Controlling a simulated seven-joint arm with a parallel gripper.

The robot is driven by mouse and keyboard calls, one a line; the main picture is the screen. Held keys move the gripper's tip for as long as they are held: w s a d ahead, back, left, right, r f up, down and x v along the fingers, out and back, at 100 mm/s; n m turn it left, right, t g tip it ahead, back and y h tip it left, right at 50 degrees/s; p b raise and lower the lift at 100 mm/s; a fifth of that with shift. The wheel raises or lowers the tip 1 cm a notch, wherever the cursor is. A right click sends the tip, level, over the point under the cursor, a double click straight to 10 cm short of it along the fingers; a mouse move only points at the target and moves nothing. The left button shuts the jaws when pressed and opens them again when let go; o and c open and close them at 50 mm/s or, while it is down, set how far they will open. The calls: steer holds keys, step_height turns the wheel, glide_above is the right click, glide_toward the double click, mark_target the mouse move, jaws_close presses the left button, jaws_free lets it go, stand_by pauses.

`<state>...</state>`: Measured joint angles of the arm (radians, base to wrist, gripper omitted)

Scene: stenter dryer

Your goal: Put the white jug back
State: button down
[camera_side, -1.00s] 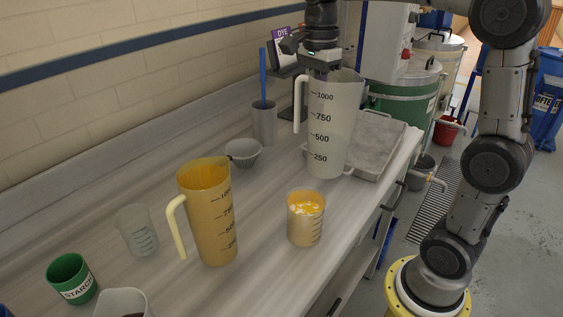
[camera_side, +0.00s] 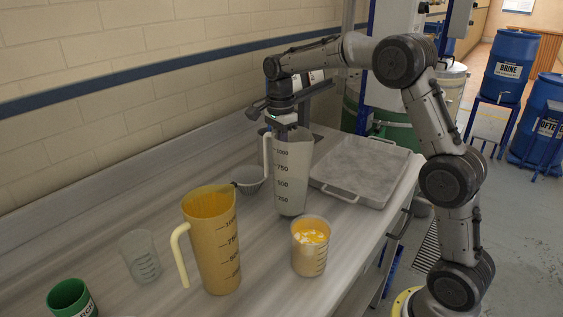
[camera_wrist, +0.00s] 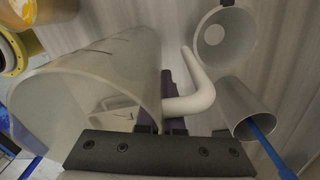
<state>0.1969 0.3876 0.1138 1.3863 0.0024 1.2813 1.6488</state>
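The white jug (camera_side: 292,178), translucent with black volume marks, stands upright in the side view, left of the grey tray and behind the small beaker of orange liquid. My gripper (camera_side: 284,127) is at its rim, near the handle. In the wrist view my gripper (camera_wrist: 160,128) is shut on the jug's wall at the rim, one finger inside and one between the wall and the handle. The jug (camera_wrist: 95,95) looks empty inside. I cannot tell whether its base touches the bench.
A yellow jug (camera_side: 213,245) and an orange-filled beaker (camera_side: 309,256) stand in front. A metal beaker (camera_wrist: 243,108) with a blue rod stands beside the handle. The grey tray (camera_side: 360,170) is at the right.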

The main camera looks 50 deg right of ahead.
steer(key=shift+f, duration=1)
steer(key=c, duration=1.1)
jaws_free()
steer(key=shift+o, duration=0.2)
steer(key=shift+r, duration=0.1)
